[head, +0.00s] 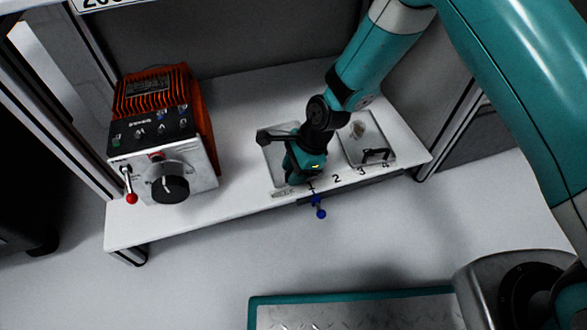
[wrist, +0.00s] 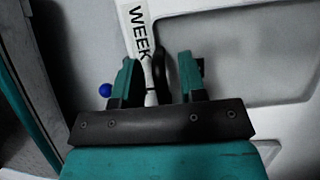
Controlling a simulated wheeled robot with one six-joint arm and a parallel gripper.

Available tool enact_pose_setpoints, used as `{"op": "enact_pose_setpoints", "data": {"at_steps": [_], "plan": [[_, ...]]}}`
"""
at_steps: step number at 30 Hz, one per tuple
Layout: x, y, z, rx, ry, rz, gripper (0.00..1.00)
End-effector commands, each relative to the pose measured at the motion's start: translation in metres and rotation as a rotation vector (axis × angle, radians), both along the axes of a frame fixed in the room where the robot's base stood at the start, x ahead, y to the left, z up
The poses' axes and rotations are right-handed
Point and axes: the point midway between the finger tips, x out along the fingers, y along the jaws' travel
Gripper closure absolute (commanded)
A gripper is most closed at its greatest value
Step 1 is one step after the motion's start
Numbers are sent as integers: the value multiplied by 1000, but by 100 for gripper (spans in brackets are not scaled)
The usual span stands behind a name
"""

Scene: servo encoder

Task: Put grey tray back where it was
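A flat grey tray (head: 277,165) lies on the white bench in the head view, partly hidden by my gripper. A second grey tray (head: 356,130) with a black handle (head: 377,154) lies to its right. My gripper (head: 290,178) is low over the front right part of the first tray. In the wrist view, the two teal fingers of my gripper (wrist: 154,78) stand apart. A narrow black piece (wrist: 159,62), perhaps a handle, shows between them with room on the left. I cannot tell whether a finger touches it.
An orange-finned device (head: 165,130) with a black knob (head: 170,188) and a red-tipped lever (head: 130,190) stands on the bench (head: 240,115) at left. A blue-knobbed lever (head: 319,207) sticks out at the front edge. A WEEK label (wrist: 139,28) and printed numbers (head: 337,179) line that edge.

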Motion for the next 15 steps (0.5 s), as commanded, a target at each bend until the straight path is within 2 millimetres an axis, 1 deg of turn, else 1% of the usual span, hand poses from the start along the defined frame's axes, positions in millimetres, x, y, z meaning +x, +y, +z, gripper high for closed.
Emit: {"op": "enact_pose_setpoints", "data": {"at_steps": [5, 8, 11, 15], "plan": [[0, 0, 3, 0, -1, 0, 62], [1, -3, 15, 0, -1, -1, 62], [3, -10, 33, 0, 0, -2, 62], [6, -21, 63, 2, -2, -3, 62]]}}
